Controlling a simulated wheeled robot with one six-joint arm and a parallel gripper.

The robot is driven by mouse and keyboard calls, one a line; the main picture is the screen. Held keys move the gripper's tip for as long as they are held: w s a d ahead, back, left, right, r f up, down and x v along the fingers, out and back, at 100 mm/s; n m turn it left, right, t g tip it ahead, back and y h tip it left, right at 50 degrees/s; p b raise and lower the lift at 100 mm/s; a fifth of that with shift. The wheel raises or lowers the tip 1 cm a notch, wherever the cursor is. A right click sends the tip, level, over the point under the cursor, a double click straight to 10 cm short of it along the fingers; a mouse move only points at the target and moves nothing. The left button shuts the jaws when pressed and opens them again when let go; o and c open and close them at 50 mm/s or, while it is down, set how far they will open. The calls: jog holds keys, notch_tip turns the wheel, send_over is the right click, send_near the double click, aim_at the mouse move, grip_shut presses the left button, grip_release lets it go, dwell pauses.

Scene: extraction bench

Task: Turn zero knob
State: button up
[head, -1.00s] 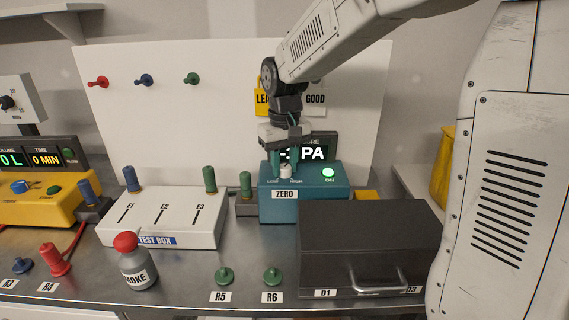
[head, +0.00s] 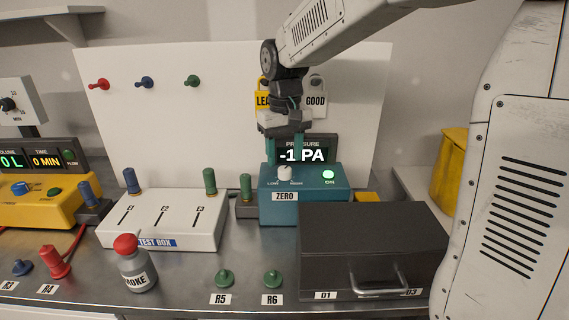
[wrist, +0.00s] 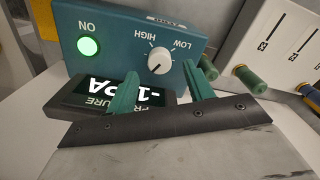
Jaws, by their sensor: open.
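The zero knob (head: 284,173) is a small white dial on the sloped top of the teal pressure box (head: 322,207), between the LOW and HIGH marks. The display (head: 322,150) behind it reads -1 PA. In the wrist view, the knob (wrist: 159,60) has a dark pointer line and stands clear, just beyond my fingertips. My gripper (head: 285,150) is open and empty, pointing down above and behind the knob; its two green fingers also show in the wrist view (wrist: 162,82), apart from each other. The ON light (head: 328,174) glows green.
A dark drawer box (head: 370,240) with a metal handle stands in front right of the pressure box. The white test box (head: 160,220) and green plugs (head: 246,186) are to its left. A bottle (head: 137,265) with a red cap stands at front left.

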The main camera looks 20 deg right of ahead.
aim_at(285, 169)
notch_tip(285, 169, up, 4)
jog(key=shift+r, duration=0.1)
dwell(0.4)
jog(key=shift+g, duration=0.3)
jog(key=s, duration=0.1)
jog(key=s+f, duration=0.2)
jog(key=s, duration=0.1)
jog(key=shift+d+f, duration=0.1)
jog(key=shift+d, duration=0.05)
jog(key=shift+m+t, duration=0.4)
jog(key=shift+t, duration=0.3)
jog(key=s, duration=0.8)
jog(key=s+d+f, duration=0.1)
jog(key=s, duration=0.7)
jog(key=s+d+f, duration=0.1)
jog(key=s, duration=0.6)
jog(key=shift+s+d, duration=0.1)
jog(key=shift+s, duration=0.3)
jog(key=shift+s+r, duration=0.15)
jog(key=shift+s, duration=0.1)
jog(key=shift+r+t, duration=0.25)
jog(key=shift+t, duration=0.05)
